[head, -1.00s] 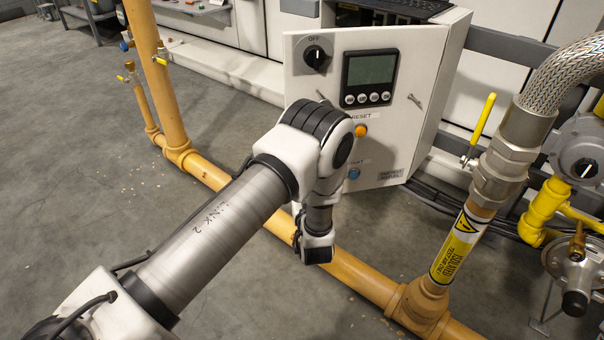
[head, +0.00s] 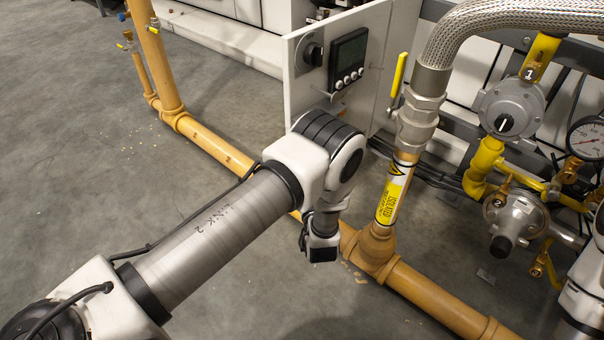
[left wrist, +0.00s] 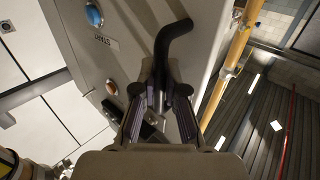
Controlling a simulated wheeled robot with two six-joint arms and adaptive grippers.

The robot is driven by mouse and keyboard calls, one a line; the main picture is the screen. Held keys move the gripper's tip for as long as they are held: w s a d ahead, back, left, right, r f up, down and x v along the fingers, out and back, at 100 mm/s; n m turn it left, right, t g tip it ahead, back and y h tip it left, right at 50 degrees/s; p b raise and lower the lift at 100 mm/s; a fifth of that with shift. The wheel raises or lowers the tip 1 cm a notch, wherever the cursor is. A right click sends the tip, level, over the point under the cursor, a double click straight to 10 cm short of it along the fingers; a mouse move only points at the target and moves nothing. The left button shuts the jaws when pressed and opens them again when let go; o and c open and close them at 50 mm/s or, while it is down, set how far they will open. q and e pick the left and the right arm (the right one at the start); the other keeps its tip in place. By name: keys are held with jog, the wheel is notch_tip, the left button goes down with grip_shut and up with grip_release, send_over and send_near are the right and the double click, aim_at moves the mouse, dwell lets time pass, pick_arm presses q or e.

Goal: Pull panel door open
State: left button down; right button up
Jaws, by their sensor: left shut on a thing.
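The white panel door (head: 299,98) stands swung out from its cabinet in the head view, seen at a steep angle. In the left wrist view the grey door face (left wrist: 130,60) fills the middle, with a blue button (left wrist: 94,15) and an orange button (left wrist: 111,88). My left gripper (left wrist: 160,92) is shut on a black bent handle (left wrist: 172,42) there. In the head view my own wrist hides the gripper and handle. My right gripper is not in view.
An orange floor pipe (head: 430,297) runs below my left arm. A braided hose (head: 480,28), a yellow lever (head: 398,75), a regulator (head: 512,108) and a gauge (head: 588,138) stand close to the right of the door. The grey floor (head: 80,170) at left is clear.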

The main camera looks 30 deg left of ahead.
pick_arm(q)
jog(key=shift+s+f, duration=0.1)
jog(key=c, duration=1.2)
grip_release()
